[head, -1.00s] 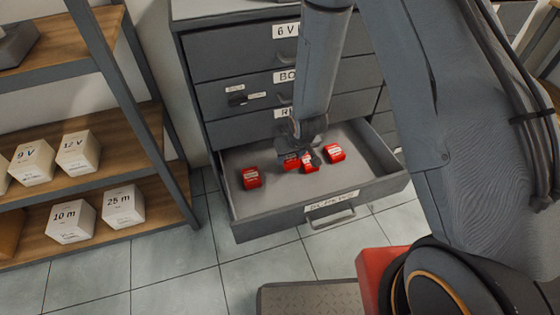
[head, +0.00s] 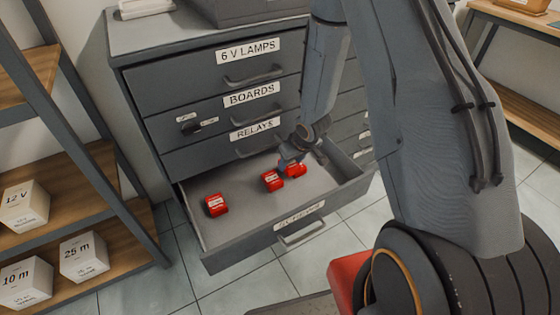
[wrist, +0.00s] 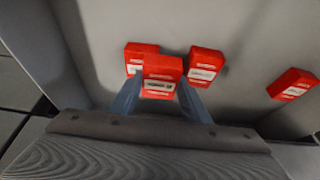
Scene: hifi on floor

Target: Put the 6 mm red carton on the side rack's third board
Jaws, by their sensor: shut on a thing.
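My gripper (wrist: 160,95) is shut on a small red carton (wrist: 162,76) with a white label, whose print I cannot read. In the wrist view it stands in front of two other red cartons, one on the left (wrist: 138,52) and one on the right (wrist: 206,65). In the head view my gripper (head: 303,150) is low over the open bottom drawer (head: 238,226), and the held carton cannot be told apart clearly there. A rack with wooden boards (head: 78,200) stands at the left. Its upper part is cut off.
Another red carton (head: 217,205) lies in the drawer, apart from the rest. White cartons marked 12 V (head: 25,205), 10 m (head: 25,283) and 25 m (head: 84,257) stand on the left rack. A grey cabinet (head: 160,85) is behind the drawer. Another wooden shelf (head: 525,115) is at the right.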

